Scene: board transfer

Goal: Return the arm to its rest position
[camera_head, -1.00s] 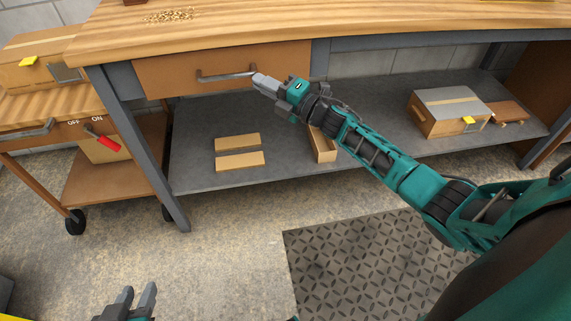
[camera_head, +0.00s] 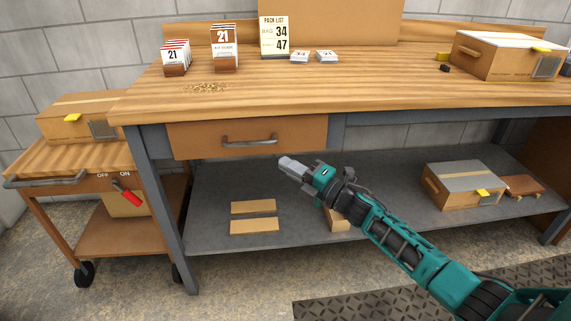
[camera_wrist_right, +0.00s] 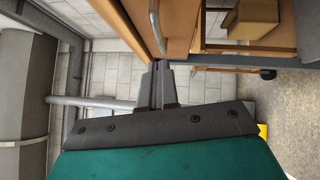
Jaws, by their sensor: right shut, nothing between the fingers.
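My right arm (camera_head: 410,246) comes in from the lower right in the head view. Its gripper (camera_head: 285,164) is shut and empty, in front of the workbench and below the drawer handle (camera_head: 249,141). The right wrist view shows the same shut gripper (camera_wrist_right: 159,68), with the drawer handle (camera_wrist_right: 156,25) beyond and above the fingertips. The handle appears apart from the fingers. The drawer (camera_head: 200,140) looks closed in the head view. My left gripper is not in view now.
The workbench top (camera_head: 380,88) holds cards, a pack list sign (camera_head: 274,38) and a box (camera_head: 505,57). The lower shelf (camera_head: 215,190) holds boards (camera_head: 254,226) and another box (camera_head: 462,190). A cart (camera_head: 60,160) with a red switch (camera_head: 131,197) stands at left.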

